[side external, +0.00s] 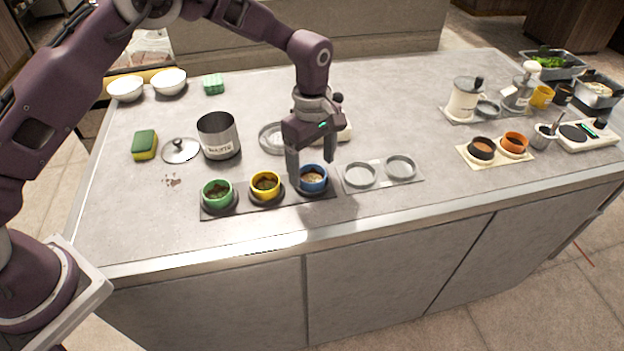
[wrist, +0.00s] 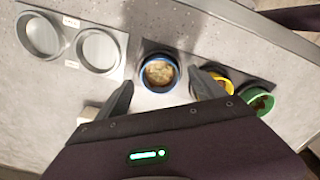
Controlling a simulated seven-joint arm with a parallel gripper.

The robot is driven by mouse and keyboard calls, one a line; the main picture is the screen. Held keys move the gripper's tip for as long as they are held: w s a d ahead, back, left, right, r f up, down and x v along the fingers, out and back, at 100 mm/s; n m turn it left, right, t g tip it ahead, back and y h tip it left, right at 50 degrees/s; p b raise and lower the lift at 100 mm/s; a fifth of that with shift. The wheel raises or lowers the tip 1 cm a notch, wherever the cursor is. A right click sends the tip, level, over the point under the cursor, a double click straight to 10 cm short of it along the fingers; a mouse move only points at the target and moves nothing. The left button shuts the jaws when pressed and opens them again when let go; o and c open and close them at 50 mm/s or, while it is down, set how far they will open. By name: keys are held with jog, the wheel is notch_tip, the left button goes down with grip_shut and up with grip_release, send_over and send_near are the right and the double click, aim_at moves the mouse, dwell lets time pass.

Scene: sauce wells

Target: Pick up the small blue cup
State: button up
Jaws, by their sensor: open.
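The small blue cup (side external: 313,180) stands upright in the right-hand well of a dark tray, with pale crumbly contents. It also shows in the wrist view (wrist: 159,86). My gripper (side external: 312,170) is open, with its fingers low around the cup in the side view. In the wrist view my gripper (wrist: 163,92) has one finger on each side of the cup, with visible gaps. The fingers do not close on it. A yellow cup (side external: 265,185) and a green cup (side external: 217,192) stand in the other wells of the tray.
A pale tray with two empty wells (side external: 380,188) lies right of the blue cup. A steel pot (side external: 218,135), its lid (side external: 181,151) and a sponge (side external: 145,144) are to the left. Orange and dark cups (side external: 514,143) stand farther right. The counter's front edge is close.

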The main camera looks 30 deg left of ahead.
notch_tip(320, 180, down, 2)
jog(key=c, duration=1.4)
jog(key=shift+r, duration=0.15)
jog(key=shift+c, duration=0.2)
notch_tip(320, 180, up, 10)
